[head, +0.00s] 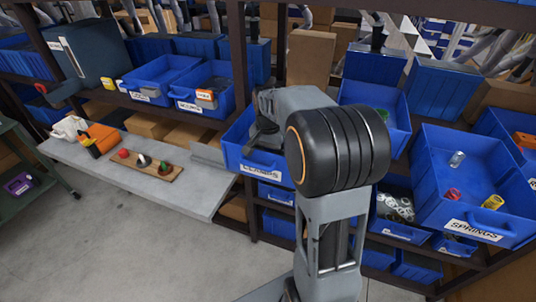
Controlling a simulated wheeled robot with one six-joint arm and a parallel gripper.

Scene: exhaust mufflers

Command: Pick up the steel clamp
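A blue bin (232,147) stands on the rack just left of my arm, with a white label that seems to read CLAMPS. My arm reaches over this bin from the right. The dark end of my gripper (261,133) is at or inside the bin's opening. Its fingertips are too small and too covered to show whether they are open or shut. I cannot make out the steel clamp; the bin's inside is mostly hidden by my arm and the bin's front wall.
A grey bench (205,190) at left holds an orange tool (101,138) and a wooden board (145,174) with several small coloured items. A SPRINGS bin (440,193) stands at right. Rack posts and neighbouring bins crowd my arm; floor at lower left is clear.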

